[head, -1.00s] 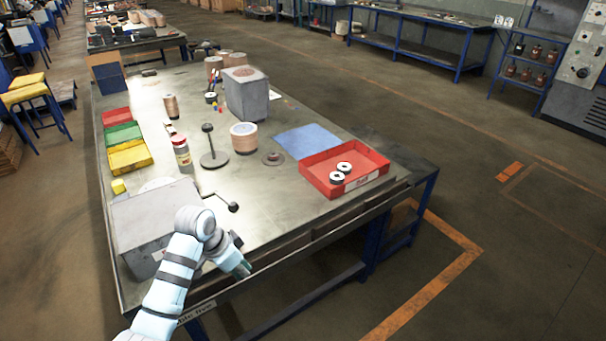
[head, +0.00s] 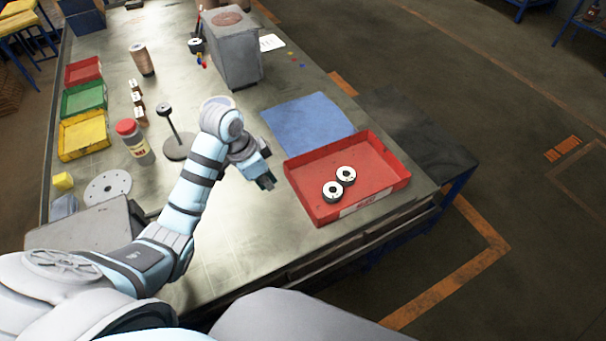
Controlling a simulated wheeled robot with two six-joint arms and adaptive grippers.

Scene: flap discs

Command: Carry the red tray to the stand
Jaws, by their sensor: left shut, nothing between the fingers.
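The red tray (head: 378,168) lies on the right part of the workbench, near its right edge. It is shallow, with a pale label on its front wall. Two pale discs with dark centres (head: 332,190) lie in it. A stand with a round dark base and an upright rod (head: 176,153) is left of my left forearm, which partly covers the base's right side. My left gripper (head: 266,183) is shut and empty. It hangs just left of the tray's left wall, apart from it in the picture. My right gripper is not in view.
A blue mat (head: 310,126) lies behind the tray. A grey box (head: 233,58) stands farther back. Small red, green and yellow bins (head: 84,134) line the left edge. A red-capped jar (head: 136,144) stands near the stand. Bench surface in front of the tray's left side is clear.

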